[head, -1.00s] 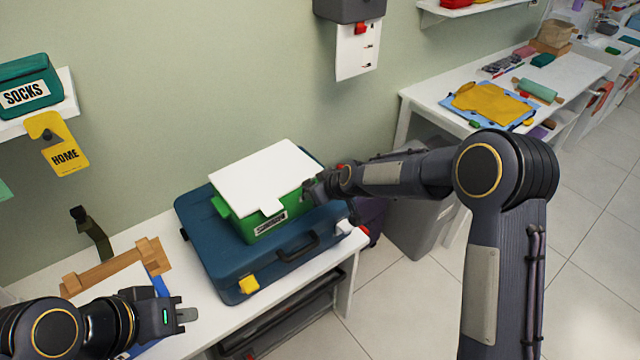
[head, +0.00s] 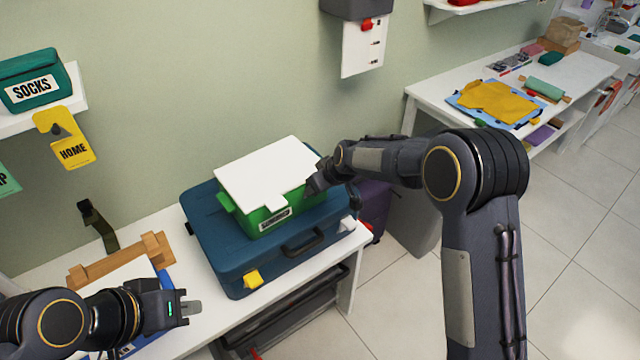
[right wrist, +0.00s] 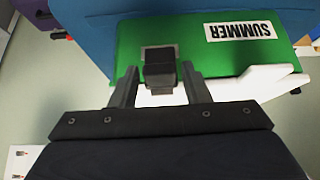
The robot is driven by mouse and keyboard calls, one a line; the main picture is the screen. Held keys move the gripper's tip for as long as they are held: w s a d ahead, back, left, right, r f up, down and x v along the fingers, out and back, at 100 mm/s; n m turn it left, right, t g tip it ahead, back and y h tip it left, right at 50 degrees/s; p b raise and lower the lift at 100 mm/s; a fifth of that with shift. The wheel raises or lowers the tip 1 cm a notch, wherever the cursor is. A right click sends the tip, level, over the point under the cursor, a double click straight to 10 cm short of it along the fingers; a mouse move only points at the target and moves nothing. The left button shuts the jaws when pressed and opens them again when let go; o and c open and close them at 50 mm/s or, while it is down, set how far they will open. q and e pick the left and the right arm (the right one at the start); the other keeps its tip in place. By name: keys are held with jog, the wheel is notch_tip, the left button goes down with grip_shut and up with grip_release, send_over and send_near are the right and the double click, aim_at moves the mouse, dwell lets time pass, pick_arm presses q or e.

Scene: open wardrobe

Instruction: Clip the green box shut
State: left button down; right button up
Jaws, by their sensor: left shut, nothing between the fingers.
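The green box (head: 247,218) stands on a blue suitcase, with a white lid (head: 265,172) lying on top. Its label reads SUMMER in the right wrist view (right wrist: 240,31), where the box (right wrist: 205,62) appears upside down. A dark clip (right wrist: 160,66) on a grey plate is on the box's side, near the lid edge. My right gripper (right wrist: 160,84) is open, with one finger on each side of the clip. In the head view my right gripper (head: 316,184) is at the box's right end, partly hidden. My left gripper (head: 190,307) is shut and empty, low at the left, away from the box.
The blue suitcase (head: 222,262) has a yellow latch and lies on a white bench (head: 350,245). A wooden piece (head: 120,262) lies near my left arm. A teal SOCKS box (head: 35,85) is on a wall shelf. A grey bin (head: 410,222) stands at the right.

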jog(key=shift+o, duration=0.8)
jog(key=shift+s+d+r, duration=0.1)
jog(key=shift+r, duration=0.1)
jog(key=b+v, duration=0.2)
jog(key=v, duration=0.5)
jog(key=shift+r, duration=0.15)
jog(key=shift+s+d, duration=0.1)
